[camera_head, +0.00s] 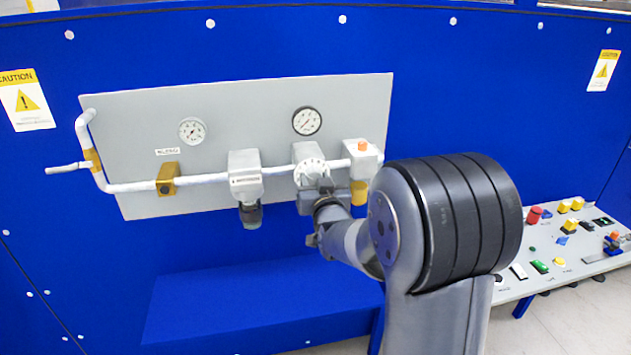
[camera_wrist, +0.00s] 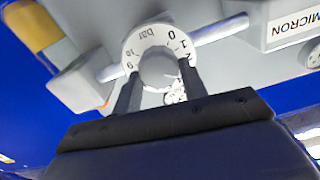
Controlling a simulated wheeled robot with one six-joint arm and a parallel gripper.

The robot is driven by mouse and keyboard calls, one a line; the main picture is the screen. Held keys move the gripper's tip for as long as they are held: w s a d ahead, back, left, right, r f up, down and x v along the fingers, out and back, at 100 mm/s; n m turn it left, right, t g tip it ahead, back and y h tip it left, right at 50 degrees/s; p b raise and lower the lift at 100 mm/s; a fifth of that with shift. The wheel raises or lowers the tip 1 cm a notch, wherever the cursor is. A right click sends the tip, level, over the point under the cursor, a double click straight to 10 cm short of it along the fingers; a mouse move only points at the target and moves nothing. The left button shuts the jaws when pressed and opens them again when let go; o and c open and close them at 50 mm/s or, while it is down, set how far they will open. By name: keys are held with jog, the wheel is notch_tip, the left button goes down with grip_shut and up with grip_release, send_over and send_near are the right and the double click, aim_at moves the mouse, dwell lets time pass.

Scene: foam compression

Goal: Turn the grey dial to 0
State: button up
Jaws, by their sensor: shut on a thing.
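The grey dial (camera_wrist: 158,68) is a round knob in the middle of a white scale ring (camera_wrist: 135,45) in the wrist view. The ring reads "bar" with 0, 1, 2, 9 and 10 visible; its lower part is partly hidden. In the head view the white ring (camera_head: 312,170) shows on the regulator, with the knob hidden by my gripper. My gripper (camera_wrist: 158,80) has one dark finger on each side of the knob and is shut on it. It also shows in the head view (camera_head: 318,190).
A white pipe (camera_head: 215,178) runs along the grey panel (camera_head: 255,105), with two gauges (camera_head: 306,121) above it. A grey filter unit (camera_head: 245,175) is left of the dial, and an orange-topped block (camera_head: 362,152) is right. A button console (camera_head: 550,245) stands lower right.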

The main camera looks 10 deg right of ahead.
jog(key=shift+f+n+b, duration=0.1)
jog(key=shift+n+b, duration=0.2)
jog(key=shift+b, duration=0.2)
jog(key=n+b, duration=0.1)
jog(key=b, duration=0.1)
jog(key=n+b, duration=0.1)
jog(key=b, duration=0.1)
jog(key=shift+f+n, duration=0.2)
jog(key=shift+n, duration=0.1)
jog(key=n+b, duration=0.4)
jog(key=b, duration=0.1)
jog(key=shift+a+b, duration=0.15)
jog(key=shift+b, duration=0.2)
jog(key=n+b, duration=0.3)
jog(key=n, duration=0.2)
jog(key=shift+r, duration=0.1)
jog(key=shift+a+n+b, duration=0.1)
jog(key=shift+n+b, duration=0.75)
jog(key=shift+n, duration=1.05)
jog(key=o, duration=1)
jog(key=shift+c, duration=0.2)
jog(key=shift+s, duration=0.1)
jog(key=s, duration=1)
jog(key=shift+s+b, duration=0.3)
jog(key=shift+b, duration=0.15)
